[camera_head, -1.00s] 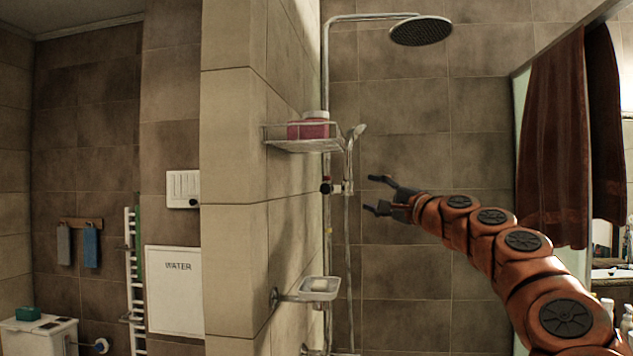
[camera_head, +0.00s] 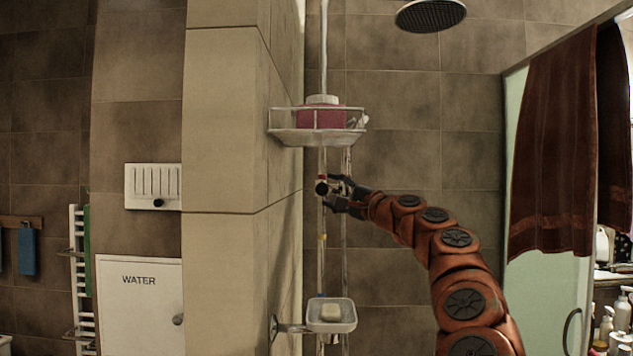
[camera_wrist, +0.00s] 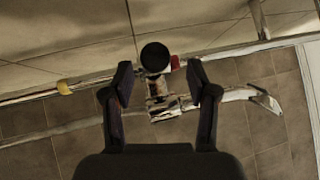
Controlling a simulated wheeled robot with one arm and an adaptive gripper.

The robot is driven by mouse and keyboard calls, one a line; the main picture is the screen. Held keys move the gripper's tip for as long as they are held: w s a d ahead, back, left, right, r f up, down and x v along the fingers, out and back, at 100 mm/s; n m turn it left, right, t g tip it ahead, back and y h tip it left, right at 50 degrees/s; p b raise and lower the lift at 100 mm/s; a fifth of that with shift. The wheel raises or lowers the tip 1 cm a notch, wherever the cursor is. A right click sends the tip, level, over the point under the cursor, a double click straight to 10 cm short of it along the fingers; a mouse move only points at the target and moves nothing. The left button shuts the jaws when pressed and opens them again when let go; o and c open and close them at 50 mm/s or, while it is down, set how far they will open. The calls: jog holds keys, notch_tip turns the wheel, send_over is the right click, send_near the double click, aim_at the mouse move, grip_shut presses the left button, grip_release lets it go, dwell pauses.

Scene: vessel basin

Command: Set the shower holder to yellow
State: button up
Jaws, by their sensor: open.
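The shower holder (camera_head: 320,187) is a small metal clamp with a round black knob (camera_wrist: 155,57) on the vertical rail (camera_head: 323,268). A red mark (camera_wrist: 175,63) shows on the rail right beside the knob in the wrist view. A yellow band (camera_head: 322,238) is on the rail below the holder; it also shows left of the knob in the wrist view (camera_wrist: 64,87). The hand shower (camera_wrist: 262,99) sits in the holder. My gripper (camera_head: 338,194) is open, its fingers on either side of the holder. Whether they touch it I cannot tell.
A wire shelf (camera_head: 318,137) with a pink container is above the holder. A soap dish (camera_head: 331,315) stands out from the wall below. The tiled wall corner (camera_head: 288,200) is close on the left. A brown curtain (camera_head: 555,150) hangs at right.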

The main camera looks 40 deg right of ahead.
aim_at(322, 188)
jog(key=w+a, duration=0.1)
jog(key=w, duration=0.1)
jog(key=w+a, duration=0.1)
jog(key=w, duration=0.1)
jog(key=shift+a+r+p, duration=0.1)
jog(key=shift+p, duration=0.2)
jog(key=shift+a, duration=0.1)
jog(key=shift+s+r, duration=0.25)
jog(key=shift+s, duration=0.05)
jog(key=shift+s+d, duration=0.1)
jog(key=shift+d, duration=0.15)
jog(key=shift+d+f, duration=0.15)
jog(key=shift+d, duration=0.2)
jog(key=shift+c, duration=0.3)
jog(key=shift+s, duration=0.1)
jog(key=c, duration=0.3)
jog(key=shift+a, duration=0.15)
grip_shut()
jog(key=shift+r, duration=0.2)
